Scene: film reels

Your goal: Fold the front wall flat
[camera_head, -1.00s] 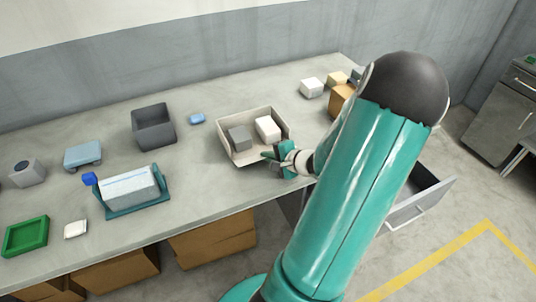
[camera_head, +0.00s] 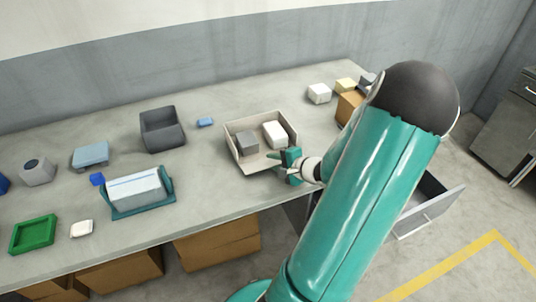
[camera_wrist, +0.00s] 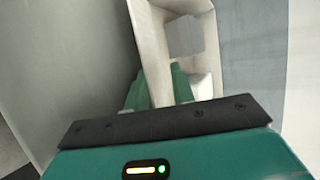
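A beige open box (camera_head: 232,149) stands near the front edge of the bench and holds a grey block (camera_head: 247,142) and a white block (camera_head: 275,134). Its front wall (camera_head: 256,163) is partly hidden by my gripper (camera_head: 278,164), which is at the box's front right corner. In the wrist view, a pale wall of the box (camera_wrist: 153,60) runs down between the two green fingers of my gripper (camera_wrist: 158,92). The fingers look spread, one on each side of it. Whether they touch it is unclear.
A dark grey bin (camera_head: 162,130), a small blue block (camera_head: 205,122) and a teal holder (camera_head: 140,193) stand left of the box. A white block (camera_head: 319,93) and a brown box (camera_head: 349,107) are at the right. An open drawer (camera_head: 432,208) juts out below.

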